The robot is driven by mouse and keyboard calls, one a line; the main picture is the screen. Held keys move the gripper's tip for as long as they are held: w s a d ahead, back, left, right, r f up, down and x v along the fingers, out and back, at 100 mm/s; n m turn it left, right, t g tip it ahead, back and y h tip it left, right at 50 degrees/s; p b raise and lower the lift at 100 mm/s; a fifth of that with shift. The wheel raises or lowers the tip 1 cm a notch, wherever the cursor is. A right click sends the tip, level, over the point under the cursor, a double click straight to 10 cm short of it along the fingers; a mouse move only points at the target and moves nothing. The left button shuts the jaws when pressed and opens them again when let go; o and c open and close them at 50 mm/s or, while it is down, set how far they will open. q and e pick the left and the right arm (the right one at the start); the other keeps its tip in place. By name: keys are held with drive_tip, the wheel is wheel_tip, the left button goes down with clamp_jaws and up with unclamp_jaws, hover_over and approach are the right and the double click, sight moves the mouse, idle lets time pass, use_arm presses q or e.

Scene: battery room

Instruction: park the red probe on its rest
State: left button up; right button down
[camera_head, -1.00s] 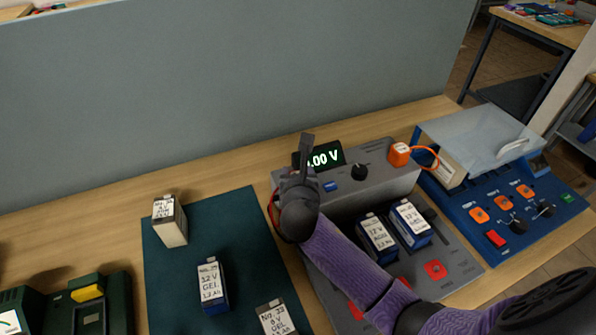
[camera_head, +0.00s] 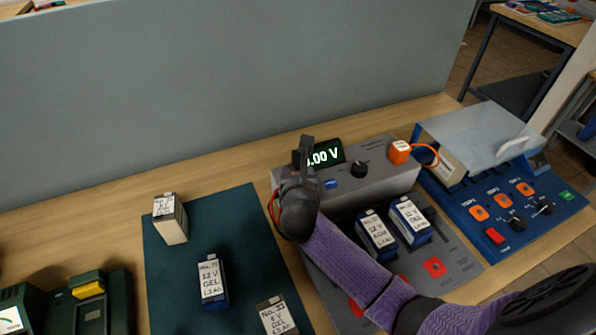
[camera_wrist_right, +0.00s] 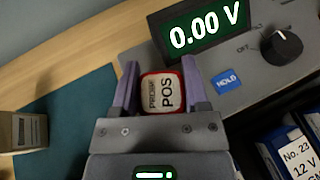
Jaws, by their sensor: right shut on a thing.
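The red probe (camera_wrist_right: 162,92), with a white top label reading "PROBE POS", sits between the two fingers of my right gripper (camera_wrist_right: 160,90) in the right wrist view. The gripper is shut on it. In the head view my right gripper (camera_head: 304,160) is at the left end of the grey tester (camera_head: 385,183), beside its display (camera_head: 322,156), and hides the probe. A red cable shows just left of the gripper. The probe's rest cannot be made out behind the gripper. My left gripper is not in view.
An orange probe (camera_head: 399,152) stands at the tester's right end. Batteries (camera_head: 376,236) sit in the tester and on the dark green mat (camera_head: 235,235). A blue unit (camera_head: 500,190) with a clear lid is at right. A grey partition (camera_head: 220,90) stands behind.

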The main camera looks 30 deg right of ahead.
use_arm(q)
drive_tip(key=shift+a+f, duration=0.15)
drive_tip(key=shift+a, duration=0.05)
use_arm(e)
drive_tip(key=shift+f, duration=0.2)
drive_tip(key=shift+c, duration=1.8)
unclamp_jaws()
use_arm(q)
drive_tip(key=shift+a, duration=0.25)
use_arm(e)
drive_tip(key=shift+s+a+r+p, duration=0.1)
drive_tip(key=shift+s+r+p, duration=0.1)
drive_tip(key=shift+r+p, duration=0.1)
use_arm(q)
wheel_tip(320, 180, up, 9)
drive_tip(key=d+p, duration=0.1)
drive_tip(key=p, duration=0.7)
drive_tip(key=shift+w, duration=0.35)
use_arm(e)
drive_tip(key=v, duration=1)
drive_tip(key=shift+s, duration=0.25)
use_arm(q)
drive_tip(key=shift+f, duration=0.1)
use_arm(e)
drive_tip(key=shift+a+f, duration=0.15)
drive_tip(key=shift+f, duration=0.05)
